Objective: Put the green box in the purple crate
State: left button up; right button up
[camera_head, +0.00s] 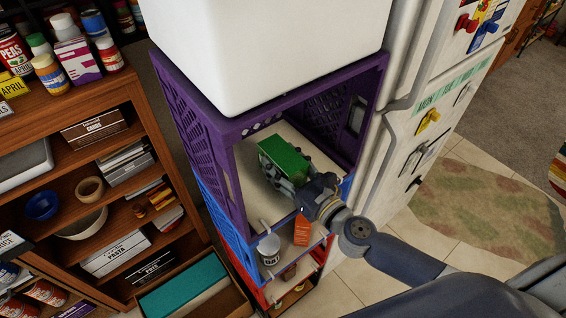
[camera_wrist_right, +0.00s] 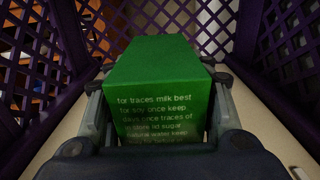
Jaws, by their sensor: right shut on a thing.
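The purple crate (camera_head: 236,128) lies on its side at the top of the crate stack, its open face toward me. The green box (camera_head: 285,157) is inside that opening, over the crate's pale inner floor. My right gripper (camera_head: 281,172) reaches into the crate and is shut on the green box. In the right wrist view the green box (camera_wrist_right: 158,95) sits between the two fingers, printed text facing the camera, purple lattice walls on both sides. I cannot tell whether the box touches the crate floor. My left gripper is not in view.
A blue crate (camera_head: 212,212) and a red crate (camera_head: 245,275) are below, holding a white mug (camera_head: 269,249) and an orange box (camera_head: 302,231). A white bin (camera_head: 265,45) stands on top. A wooden shelf (camera_head: 120,90) is left, a fridge (camera_head: 405,130) right.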

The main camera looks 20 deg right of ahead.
aim_at(299, 181)
jog(key=shift+f, duration=0.2)
jog(key=o, duration=1.3)
jog(key=shift+c, duration=0.2)
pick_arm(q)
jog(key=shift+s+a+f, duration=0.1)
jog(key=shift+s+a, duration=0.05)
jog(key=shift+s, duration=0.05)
pick_arm(e)
jog(key=shift+o, duration=0.3)
jog(key=shift+r, duration=0.1)
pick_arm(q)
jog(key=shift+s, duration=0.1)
pick_arm(e)
jog(key=shift+r, duration=0.15)
jog(key=shift+s+d, duration=0.1)
jog(key=shift+s, duration=0.1)
jog(key=b+v, duration=0.2)
jog(key=v, duration=0.2)
jog(key=b+v, duration=0.2)
jog(key=v, duration=0.3)
jog(key=shift+s+f, duration=0.1)
jog(key=shift+f, duration=0.1)
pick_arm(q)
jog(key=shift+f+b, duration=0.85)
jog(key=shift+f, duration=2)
pick_arm(e)
jog(key=shift+r+v, duration=0.25)
jog(key=shift+v, duration=0.95)
